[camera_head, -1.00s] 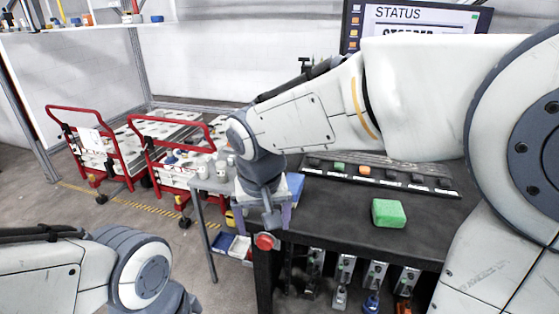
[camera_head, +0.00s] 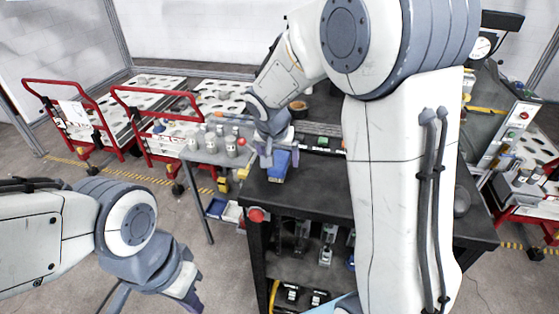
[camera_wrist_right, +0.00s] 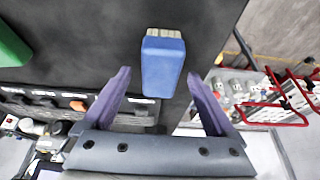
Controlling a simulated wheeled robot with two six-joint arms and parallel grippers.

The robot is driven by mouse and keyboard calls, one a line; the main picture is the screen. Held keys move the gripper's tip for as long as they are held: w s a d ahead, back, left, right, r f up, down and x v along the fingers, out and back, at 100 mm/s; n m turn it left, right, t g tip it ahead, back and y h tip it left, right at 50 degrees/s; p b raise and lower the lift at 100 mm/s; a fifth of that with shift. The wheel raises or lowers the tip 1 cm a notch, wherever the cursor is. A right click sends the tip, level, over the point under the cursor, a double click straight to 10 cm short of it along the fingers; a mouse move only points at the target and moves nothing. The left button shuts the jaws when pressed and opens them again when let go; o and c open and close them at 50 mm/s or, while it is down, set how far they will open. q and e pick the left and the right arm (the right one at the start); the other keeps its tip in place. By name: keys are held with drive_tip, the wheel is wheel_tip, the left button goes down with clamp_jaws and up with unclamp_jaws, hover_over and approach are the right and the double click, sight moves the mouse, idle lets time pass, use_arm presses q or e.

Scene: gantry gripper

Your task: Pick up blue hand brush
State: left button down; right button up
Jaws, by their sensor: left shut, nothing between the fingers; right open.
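The blue hand brush (camera_head: 279,168) lies near the left end of the dark table, partly hidden by my right gripper. In the right wrist view the brush (camera_wrist_right: 163,68) has a blue body and pale bristles at its far end. My right gripper (camera_head: 266,158) is above the left part of the table, beside the brush in the picture. In the wrist view its purple fingers (camera_wrist_right: 158,78) are open, one on each side of the brush's near part, with nothing held; contact does not show. My left gripper (camera_head: 190,300) is shut and empty, low at the left, away from the table.
The dark table (camera_head: 300,203) has a red button (camera_head: 257,215) at its front left corner. A green block (camera_wrist_right: 12,45) lies on the table. A grey side table (camera_head: 205,152) with several cups adjoins at left. Red-handled carts (camera_head: 160,120) stand farther left.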

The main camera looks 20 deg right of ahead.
sight(283, 156)
drive_tip(key=shift+x, duration=0.75)
clamp_jaws()
drive_tip(key=shift+r, duration=0.15)
drive_tip(key=shift+r, duration=0.25)
drive_tip(key=r, duration=0.1)
drive_tip(key=r+b, duration=0.1)
drive_tip(key=r, duration=0.1)
drive_tip(key=shift+s+d+r+b, duration=0.25)
drive_tip(key=shift+r+b, duration=0.05)
drive_tip(key=s+d+r+b, duration=0.3)
drive_tip(key=s+d+r, duration=0.3)
drive_tip(key=s, duration=0.2)
drive_tip(key=shift+s+d+r, duration=0.35)
drive_tip(key=shift+s+d, duration=0.05)
